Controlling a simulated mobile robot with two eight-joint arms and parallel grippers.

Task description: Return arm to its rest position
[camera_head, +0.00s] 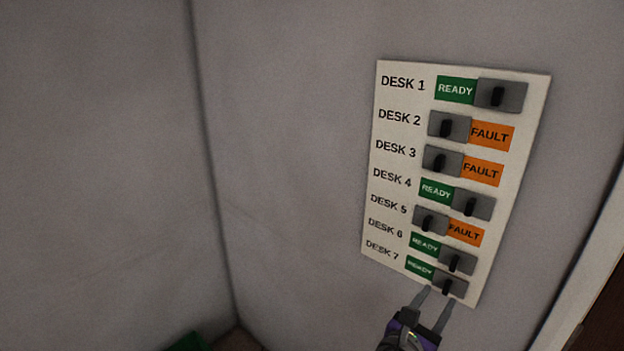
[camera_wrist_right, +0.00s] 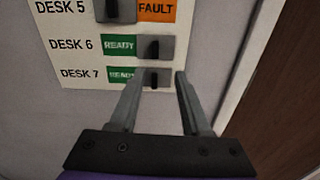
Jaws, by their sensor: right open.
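My right gripper (camera_head: 436,297) is open at the bottom of a white wall panel (camera_head: 400,237). Its two fingers lie either side of the dark knob of the grey DESK 7 slider (camera_head: 449,285); I cannot tell whether they touch it. In the right wrist view the open fingers (camera_wrist_right: 155,82) point up at the DESK 7 row, with nothing seen held between them. The DESK 7 slider (camera_wrist_right: 157,78) stands to the right, beside a green READY label. My left gripper is not in view.
On the panel, DESK 1, 4, 6 and 7 show green READY; DESK 2, 3 and 5 show orange FAULT. A wall corner runs down at left. A green object (camera_head: 188,342) shows at the bottom edge. A white frame and brown surface (camera_wrist_right: 285,90) stand at right.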

